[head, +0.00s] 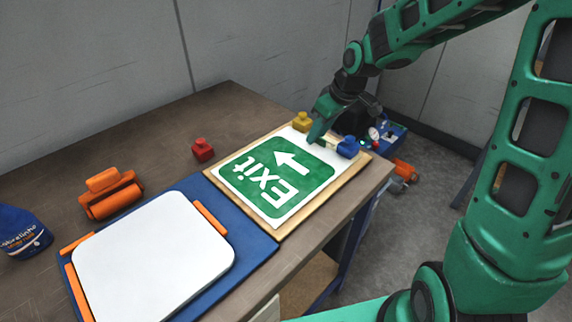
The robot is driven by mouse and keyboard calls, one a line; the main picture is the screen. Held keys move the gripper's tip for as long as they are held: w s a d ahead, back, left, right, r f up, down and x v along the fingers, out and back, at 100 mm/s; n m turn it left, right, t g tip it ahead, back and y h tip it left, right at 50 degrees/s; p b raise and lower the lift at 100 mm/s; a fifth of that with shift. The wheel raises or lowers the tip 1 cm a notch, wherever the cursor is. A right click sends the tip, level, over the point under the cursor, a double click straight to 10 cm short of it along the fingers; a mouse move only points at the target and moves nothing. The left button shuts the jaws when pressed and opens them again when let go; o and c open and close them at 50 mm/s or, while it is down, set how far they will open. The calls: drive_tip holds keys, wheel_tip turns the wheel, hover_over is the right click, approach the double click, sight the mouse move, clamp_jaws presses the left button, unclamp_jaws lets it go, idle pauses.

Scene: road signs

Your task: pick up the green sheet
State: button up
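The green sheet (268,180) is a green panel with a white "Exit" and arrow and a white border, seen rotated. It lies flat on a wooden board (338,190) on the table. My gripper (326,137) is over the sheet's far right edge, between a yellow block (302,122) and a blue block (347,147). One green finger points down at that edge. The other finger is not clear, so I cannot tell whether the gripper is open or touches the sheet.
A red block (203,150) and an orange tool (108,194) stand on the brown table (150,135). A white panel (152,262) lies on a blue board (252,247) between orange strips. A blue box (390,134) with gauges sits beyond the table.

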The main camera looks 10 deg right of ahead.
clamp_jaws()
drive_tip(key=shift+r, duration=0.1)
